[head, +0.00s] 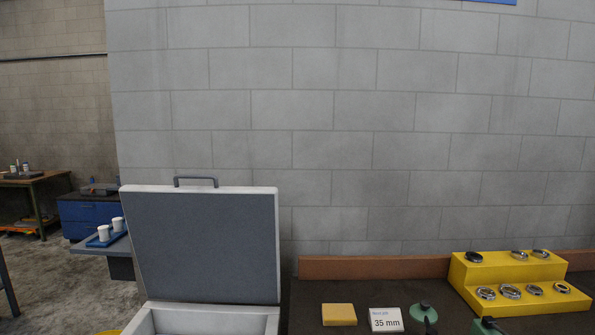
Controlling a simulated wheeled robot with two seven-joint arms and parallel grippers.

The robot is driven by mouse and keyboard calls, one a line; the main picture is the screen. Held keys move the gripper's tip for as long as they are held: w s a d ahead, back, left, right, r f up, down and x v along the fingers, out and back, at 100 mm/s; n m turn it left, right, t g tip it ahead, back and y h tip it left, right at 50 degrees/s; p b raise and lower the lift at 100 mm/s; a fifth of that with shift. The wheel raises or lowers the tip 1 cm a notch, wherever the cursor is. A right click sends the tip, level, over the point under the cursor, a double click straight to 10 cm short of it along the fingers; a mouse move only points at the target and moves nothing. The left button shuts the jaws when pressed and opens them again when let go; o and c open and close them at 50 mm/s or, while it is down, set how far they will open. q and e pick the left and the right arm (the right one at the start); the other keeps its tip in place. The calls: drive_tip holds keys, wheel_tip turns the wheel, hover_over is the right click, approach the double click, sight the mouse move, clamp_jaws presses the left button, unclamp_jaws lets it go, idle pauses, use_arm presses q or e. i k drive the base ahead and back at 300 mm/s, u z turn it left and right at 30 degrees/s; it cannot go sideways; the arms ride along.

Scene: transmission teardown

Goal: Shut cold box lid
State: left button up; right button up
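The cold box (205,319) stands at the bottom of the head view, left of the dark bench, and only its white rim and part of its inside show. Its lid (205,245) stands open, close to upright, at the back of the box. The lid has a white edge, a grey inner panel and a grey bar handle (196,179) on its top edge. Neither of my grippers shows in this view.
On the dark bench (310,298) to the right lie a yellow block (339,314), a "35 mm" card (386,319), green-handled tools (423,312) and a yellow stepped stand (510,277) with several rings. White cups (104,232) stand behind the lid, left. A block wall is behind.

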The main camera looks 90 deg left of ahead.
sight(214, 243)
drive_tip(key=k, duration=0.35)
drive_tip(key=u, duration=2.15)
